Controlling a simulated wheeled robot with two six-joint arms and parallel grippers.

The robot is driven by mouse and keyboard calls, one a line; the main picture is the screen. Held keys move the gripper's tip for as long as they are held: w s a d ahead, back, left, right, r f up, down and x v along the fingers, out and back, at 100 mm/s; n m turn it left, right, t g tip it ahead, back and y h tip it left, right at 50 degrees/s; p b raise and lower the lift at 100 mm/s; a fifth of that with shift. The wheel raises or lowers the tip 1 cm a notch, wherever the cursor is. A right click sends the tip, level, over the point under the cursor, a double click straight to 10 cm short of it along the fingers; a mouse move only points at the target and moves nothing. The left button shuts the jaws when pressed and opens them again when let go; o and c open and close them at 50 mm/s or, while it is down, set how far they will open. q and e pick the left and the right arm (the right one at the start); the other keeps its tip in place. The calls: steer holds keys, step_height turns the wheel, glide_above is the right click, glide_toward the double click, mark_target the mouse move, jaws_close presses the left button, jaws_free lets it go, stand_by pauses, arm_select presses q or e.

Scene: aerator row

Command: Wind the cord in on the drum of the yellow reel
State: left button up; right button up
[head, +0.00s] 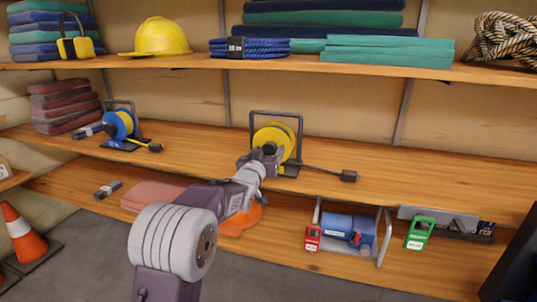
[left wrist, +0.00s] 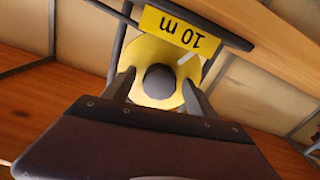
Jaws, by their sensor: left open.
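The yellow reel (head: 279,135) stands in a dark metal frame on the middle shelf in the head view. Its cord runs out to the right along the shelf and ends in a dark plug (head: 349,176). My left gripper (head: 262,157) is in front of the drum and covers part of it. In the left wrist view the yellow drum (left wrist: 143,82) fills the space ahead, under a yellow "10 m" label (left wrist: 181,30). The left gripper's open fingers (left wrist: 158,92) stand on either side of a dark round knob (left wrist: 159,81). Whether they touch it I cannot tell. My right gripper is not in view.
A blue reel (head: 118,125) stands on the same shelf at the left, near folded red cloths (head: 65,106). The lower shelf holds a blue machine (head: 348,229) and red and green tags. An orange cone (head: 22,233) stands on the floor at left.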

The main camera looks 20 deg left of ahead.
arm_select(q)
steer(key=shift+w, duration=0.2)
steer(key=c, duration=1.4)
steer(key=shift+m, duration=0.3)
